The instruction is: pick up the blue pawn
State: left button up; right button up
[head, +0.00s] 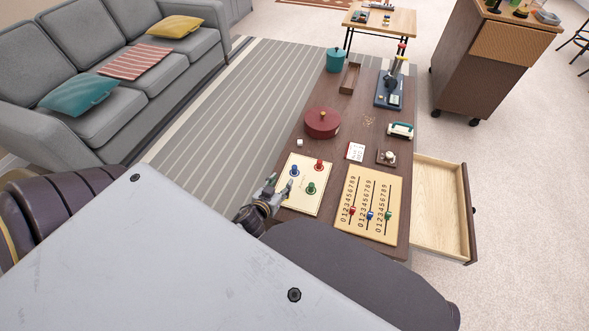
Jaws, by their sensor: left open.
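A blue pawn (294,170) stands upright on a cream board (297,202) on the dark wooden table. A red pawn (319,165) and a green pawn (311,187) stand on the same board, to its right and lower right. My left gripper (280,186) is open at the board's left edge, just below and left of the blue pawn. It looks empty, and I see no contact with the pawn. My right gripper is not in view.
A numbered board (373,180) with red, blue and green markers lies to the right. A round red box (322,123) stands behind the pawns. An open drawer (440,205) juts out on the table's right. A small white cube (299,142) lies behind the board.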

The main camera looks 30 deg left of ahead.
aim_at(293, 169)
pick_arm(q)
jog(key=shift+w, duration=0.15)
dwell(0.3)
jog(key=shift+b+x, duration=0.45)
jog(key=shift+x, duration=1.45)
jog(key=shift+w+a+f, duration=0.15)
jog(key=shift+w+f, duration=0.15)
jog(key=shift+w, duration=0.35)
jog(key=shift+b+x, duration=0.35)
jog(key=shift+x, duration=0.65)
jog(key=shift+w+f, duration=0.1)
jog(key=shift+w, duration=0.15)
jog(key=shift+w+f, duration=0.1)
jog(key=shift+w, duration=0.15)
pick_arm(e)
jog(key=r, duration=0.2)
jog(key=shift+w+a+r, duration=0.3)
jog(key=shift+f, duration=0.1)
